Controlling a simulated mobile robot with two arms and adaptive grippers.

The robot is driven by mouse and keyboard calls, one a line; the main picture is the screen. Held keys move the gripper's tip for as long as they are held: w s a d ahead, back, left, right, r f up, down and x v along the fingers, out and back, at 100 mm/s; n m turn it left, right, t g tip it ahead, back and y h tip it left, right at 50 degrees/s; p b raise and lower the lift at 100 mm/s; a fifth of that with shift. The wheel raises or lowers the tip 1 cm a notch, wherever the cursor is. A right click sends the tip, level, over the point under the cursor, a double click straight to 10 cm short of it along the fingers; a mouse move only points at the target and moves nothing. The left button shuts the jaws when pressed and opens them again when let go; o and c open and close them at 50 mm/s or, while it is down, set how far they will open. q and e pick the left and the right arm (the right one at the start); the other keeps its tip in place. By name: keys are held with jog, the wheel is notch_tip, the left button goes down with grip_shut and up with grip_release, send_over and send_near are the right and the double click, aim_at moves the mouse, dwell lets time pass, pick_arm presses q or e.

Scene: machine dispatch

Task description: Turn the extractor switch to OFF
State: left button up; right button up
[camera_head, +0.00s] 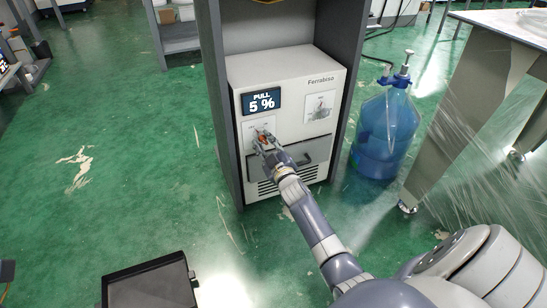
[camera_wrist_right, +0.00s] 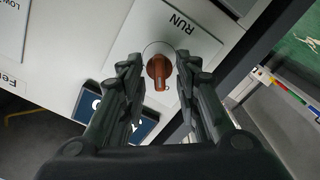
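The white extractor unit (camera_head: 290,72) stands in a grey frame, with a display reading "PULL 5 %" (camera_head: 261,102). Its switch, an orange-red knob (camera_wrist_right: 159,70), sits on a white plate marked RUN (camera_wrist_right: 172,30) in the right wrist view. In the head view the knob (camera_head: 262,138) is partly hidden by my right gripper. My right gripper (camera_wrist_right: 158,75) is open, its fingers on either side of the knob with small gaps visible. The OFF marking cannot be read. My left gripper is not clearly seen in the head view.
A second plate (camera_head: 319,106) and a grey drawer handle (camera_head: 307,160) are on the unit's front. A blue water bottle (camera_head: 378,140) with a pump stands to the right. A plastic-wrapped metal table (camera_head: 480,90) is farther right. Green floor at left is mostly clear.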

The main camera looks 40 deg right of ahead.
jog(key=v, duration=0.9)
jog(key=shift+s, duration=0.4)
jog(key=shift+a, duration=0.1)
